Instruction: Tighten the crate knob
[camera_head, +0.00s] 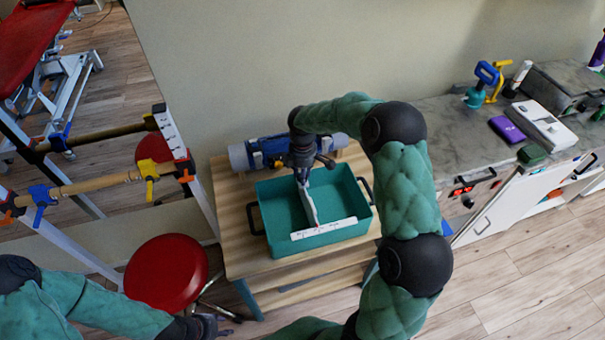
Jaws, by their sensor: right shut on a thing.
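The teal crate (268,190) stands on the wooden trolley, with dark handles at its left and right ends. A white divider (310,205) runs inside it, and a white strip (323,229) lies along its near wall. My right gripper (302,178) points down into the crate at the far end of the divider. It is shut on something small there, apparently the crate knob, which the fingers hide. My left gripper (222,323) is low at the bottom edge, left of the trolley and away from the crate. Its finger opening is unclear.
A blue and grey roll (268,152) lies behind the crate on the wooden trolley (240,240). A red stool (166,272) stands left of it, near parallel bars (95,185). A marble counter (440,132) with bottles and boxes is at right.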

